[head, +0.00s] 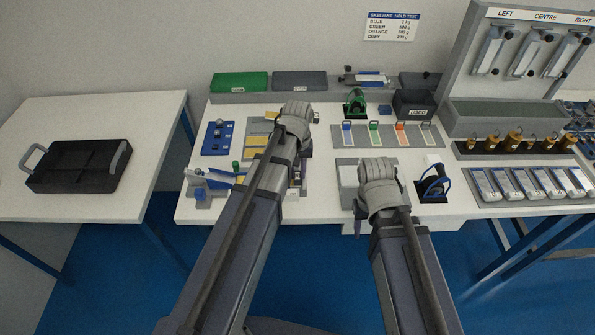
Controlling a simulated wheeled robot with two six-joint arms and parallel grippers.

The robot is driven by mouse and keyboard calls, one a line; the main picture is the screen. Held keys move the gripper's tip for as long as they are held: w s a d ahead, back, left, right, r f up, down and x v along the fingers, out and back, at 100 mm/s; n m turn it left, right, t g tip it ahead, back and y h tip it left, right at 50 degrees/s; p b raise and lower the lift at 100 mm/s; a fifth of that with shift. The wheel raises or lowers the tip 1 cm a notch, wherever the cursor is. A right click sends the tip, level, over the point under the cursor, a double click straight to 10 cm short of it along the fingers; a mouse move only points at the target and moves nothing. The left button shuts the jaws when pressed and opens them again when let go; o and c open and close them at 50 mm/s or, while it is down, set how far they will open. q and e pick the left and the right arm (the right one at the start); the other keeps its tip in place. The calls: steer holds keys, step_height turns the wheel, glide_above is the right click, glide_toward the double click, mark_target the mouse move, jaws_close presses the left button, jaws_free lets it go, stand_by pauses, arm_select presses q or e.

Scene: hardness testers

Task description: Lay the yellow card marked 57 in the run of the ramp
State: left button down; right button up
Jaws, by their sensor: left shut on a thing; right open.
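Yellow cards (257,163) lie in a stack of rows on a grey mat left of my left forearm. Their markings are too small to read, so I cannot tell which is 57. A low stand with a sloping blue strip (222,176), apparently the ramp, is at the bench's front left; my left arm partly covers this area. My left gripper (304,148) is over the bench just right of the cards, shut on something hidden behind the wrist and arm. My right gripper (361,207) is open near the front edge, beside a pale block; its fingers are mostly hidden.
Green (240,85) and grey (300,82) boxes line the back. A mat with coloured strips (385,135) lies centre right. A blue-framed device (433,184) is right of my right gripper.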

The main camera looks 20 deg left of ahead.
arm_select(q)
steer(key=shift+f, duration=0.3)
stand_by(0.8)
steer(key=c, duration=0.6)
jaws_free()
step_height(320, 180, up, 8)
steer(key=p, duration=0.7)
steer(key=s+d+m, duration=0.2)
steer(key=s+d, duration=0.1)
steer(key=s, duration=0.1)
steer(key=s+d+m+y, duration=0.1)
steer(key=s+d+m, duration=0.1)
steer(key=s+d, duration=0.2)
steer(key=s+d+m, duration=0.3)
steer(key=s, duration=0.3)
steer(key=shift+s+d, duration=0.15)
steer(key=shift+s, duration=0.05)
